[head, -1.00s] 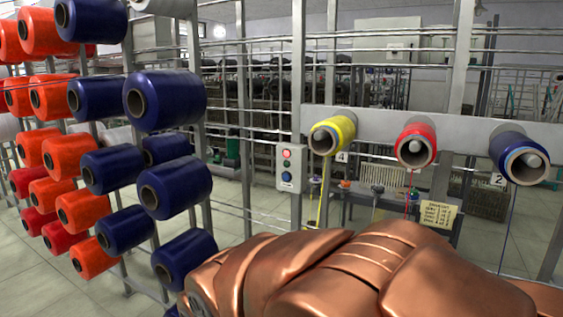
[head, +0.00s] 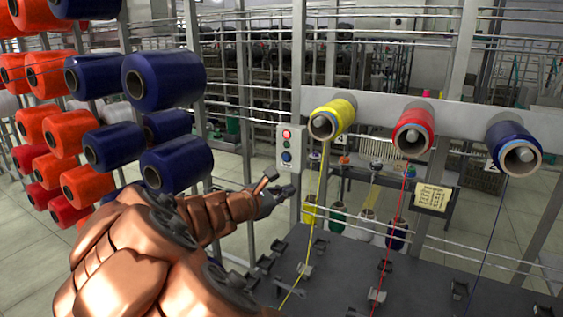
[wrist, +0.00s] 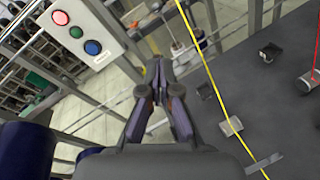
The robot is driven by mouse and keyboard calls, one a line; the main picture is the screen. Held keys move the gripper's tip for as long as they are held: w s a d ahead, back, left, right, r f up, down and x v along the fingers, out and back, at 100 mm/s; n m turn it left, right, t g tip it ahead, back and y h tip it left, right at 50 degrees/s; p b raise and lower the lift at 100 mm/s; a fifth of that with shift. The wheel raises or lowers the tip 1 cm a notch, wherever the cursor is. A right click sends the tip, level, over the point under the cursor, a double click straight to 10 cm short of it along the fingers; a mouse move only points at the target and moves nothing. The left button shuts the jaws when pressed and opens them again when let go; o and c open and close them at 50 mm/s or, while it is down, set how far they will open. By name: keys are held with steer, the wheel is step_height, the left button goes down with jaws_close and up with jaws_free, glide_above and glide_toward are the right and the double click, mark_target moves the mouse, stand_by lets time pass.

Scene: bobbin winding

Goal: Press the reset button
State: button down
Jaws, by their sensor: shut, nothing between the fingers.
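A grey control box (head: 281,148) is fixed to a post and carries a red button (head: 286,134), a green button (head: 287,145) and a blue button (head: 286,156) in a column. No lettering naming a reset button can be read. My gripper (head: 291,188) is shut and empty, just below the box in the head view. In the wrist view my gripper (wrist: 158,66) points ahead, apart from the box. The box there shows the red button (wrist: 60,17), green button (wrist: 76,31) and blue button (wrist: 92,47) at upper left, with a white label (wrist: 102,57) below.
A rack of orange bobbins (head: 87,185) and blue bobbins (head: 163,80) stands at left. Yellow (head: 341,110), red (head: 419,119) and dark blue (head: 508,136) bobbins hang on a rail at right, threads running down. A yellow thread (wrist: 215,85) passes right of my gripper. A dark table (head: 400,280) lies below.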

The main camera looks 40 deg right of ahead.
mark_target(285, 157)
steer(key=w+n+t+h, duration=0.1)
steer(key=w+n+t, duration=0.3)
steer(key=w+n, duration=0.3)
steer(key=w, duration=0.3)
steer(key=shift+w+a+f+n, duration=0.15)
steer(key=shift+w+a+n, duration=0.1)
steer(key=shift+a+n, duration=0.15)
steer(key=shift+d, duration=0.15)
steer(key=p+x, duration=0.2)
steer(key=x, duration=0.5)
steer(key=p+x, duration=0.2)
steer(key=x, duration=0.4)
steer(key=shift+w+d+r, duration=0.25)
steer(key=shift+d, duration=0.1)
